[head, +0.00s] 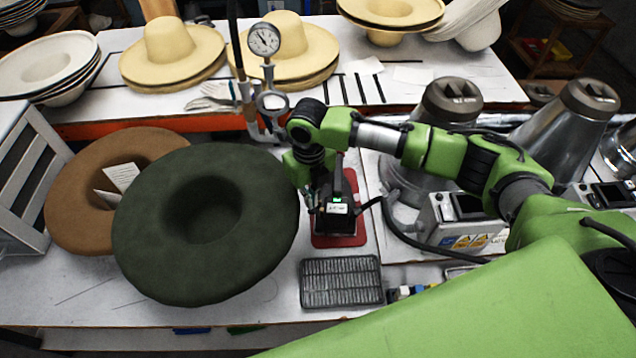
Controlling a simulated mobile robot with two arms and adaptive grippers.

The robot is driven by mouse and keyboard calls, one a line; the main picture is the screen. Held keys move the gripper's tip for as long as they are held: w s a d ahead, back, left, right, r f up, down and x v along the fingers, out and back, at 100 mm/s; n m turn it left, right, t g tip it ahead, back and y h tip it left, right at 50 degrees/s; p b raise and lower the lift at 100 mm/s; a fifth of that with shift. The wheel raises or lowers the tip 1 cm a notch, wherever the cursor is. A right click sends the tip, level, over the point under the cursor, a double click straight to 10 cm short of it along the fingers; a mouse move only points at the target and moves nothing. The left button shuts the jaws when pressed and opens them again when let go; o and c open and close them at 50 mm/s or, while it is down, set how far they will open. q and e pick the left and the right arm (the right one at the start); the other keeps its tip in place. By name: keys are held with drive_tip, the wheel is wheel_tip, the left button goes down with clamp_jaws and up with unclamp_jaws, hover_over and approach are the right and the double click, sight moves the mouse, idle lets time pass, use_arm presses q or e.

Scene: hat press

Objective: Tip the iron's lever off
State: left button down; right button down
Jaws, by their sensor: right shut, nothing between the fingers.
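The iron (345,222) is a dark block with a small white label, standing on a red mat (350,240) in the middle of the white table. A dark piece sticks out at its right side; I cannot tell whether this is the lever. My right arm reaches in from the right, and its gripper (316,200) points down at the iron's upper left side. It is shut with nothing in it. Dark parts overlap there, so I cannot tell whether the fingertips touch the iron. My left gripper is not in view.
A dark green felt hat (265,230) lies close left of the gripper, overlapping a brown hat (75,205). A black wire rack (342,282) lies in front of the mat. A pressure gauge (264,40) on pipes stands behind. Metal cones (445,125) and a control box (450,225) stand right.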

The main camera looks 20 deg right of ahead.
drive_tip(key=shift+s+f+b, duration=0.1)
drive_tip(key=shift+f+b, duration=0.55)
drive_tip(key=shift+f, duration=0.65)
drive_tip(key=shift+r+p, duration=0.95)
wheel_tip(320, 180, up, 5)
drive_tip(key=p, duration=0.5)
drive_tip(key=shift+r, duration=0.2)
drive_tip(key=shift+f, duration=0.1)
